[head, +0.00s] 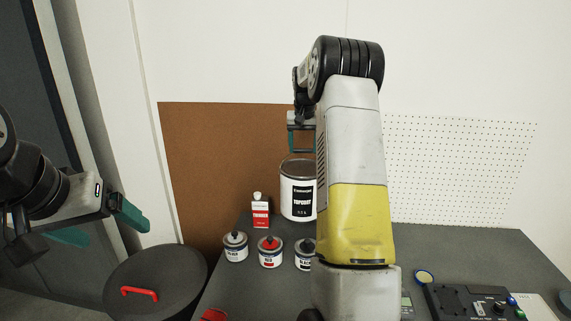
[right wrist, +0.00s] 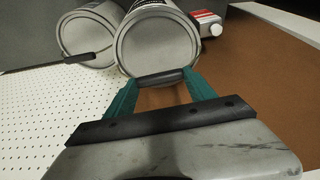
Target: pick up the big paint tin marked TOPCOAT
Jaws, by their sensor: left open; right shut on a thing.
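The big TOPCOAT tin (head: 297,195) is white with a black label and a grey lid. It is upright at the back of the table, partly hidden by my right arm; I cannot tell whether its base touches the table. In the right wrist view its lid (right wrist: 158,45) is just beyond my fingers. My right gripper (head: 302,148) is above the tin, its green fingers shut on the tin's dark handle grip (right wrist: 160,78). My left gripper (head: 100,225) is open and empty at the left, away from the table.
A second big tin (right wrist: 88,35) stands beside it, hidden in the head view. A red-and-white bottle (head: 260,213) and several small tins (head: 270,256) are close by. A dark round bin (head: 155,285) stands left; a device (head: 470,300) lies right. Corkboard and pegboard are behind.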

